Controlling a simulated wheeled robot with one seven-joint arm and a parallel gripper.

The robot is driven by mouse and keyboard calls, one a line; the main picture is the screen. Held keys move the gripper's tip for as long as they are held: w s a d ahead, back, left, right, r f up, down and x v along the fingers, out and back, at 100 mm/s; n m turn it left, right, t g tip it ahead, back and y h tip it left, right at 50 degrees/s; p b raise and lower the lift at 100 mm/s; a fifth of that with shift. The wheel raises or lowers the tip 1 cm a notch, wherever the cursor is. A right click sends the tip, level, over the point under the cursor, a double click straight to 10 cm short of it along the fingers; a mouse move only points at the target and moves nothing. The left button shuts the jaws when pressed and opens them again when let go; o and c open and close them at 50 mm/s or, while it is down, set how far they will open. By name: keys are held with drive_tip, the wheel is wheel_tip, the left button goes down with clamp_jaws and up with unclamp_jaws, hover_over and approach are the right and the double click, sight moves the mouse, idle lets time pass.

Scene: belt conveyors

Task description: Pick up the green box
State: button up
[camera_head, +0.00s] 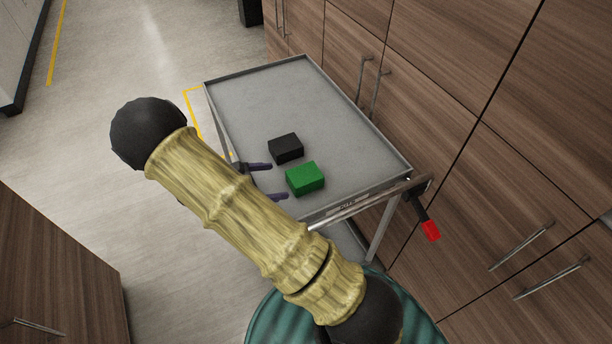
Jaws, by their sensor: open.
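The green box (305,179) sits on the grey top of a metal cart (318,100), near its front edge. My gripper (272,181) shows as two dark fingers just left of the green box, pointing right. The fingers are apart and nothing is seen between them. The green box lies beyond their tips, and a small gap seems to separate them. My arm hides the rest of the gripper and the cart's left front part.
A black box (286,148) sits just behind the green box, close to the upper finger. The rear of the cart top is clear. Wooden cabinets (480,150) with metal handles stand along the right side. A red-ended handle (430,230) sticks out at the cart's right front corner.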

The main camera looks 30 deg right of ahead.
sight(291, 179)
drive_tip(key=x, duration=0.5)
drive_tip(key=shift+s+d+f+p, duration=0.1)
drive_tip(key=shift+s+d+p, duration=0.05)
drive_tip(key=shift+d+p, duration=0.2)
drive_tip(key=shift+d+f+p, duration=0.1)
drive_tip(key=shift+d+p, duration=0.3)
drive_tip(key=shift+d, duration=0.1)
drive_tip(key=p+x, duration=0.1)
drive_tip(key=x, duration=0.3)
drive_tip(key=shift+f, duration=0.1)
drive_tip(key=c, duration=1.2)
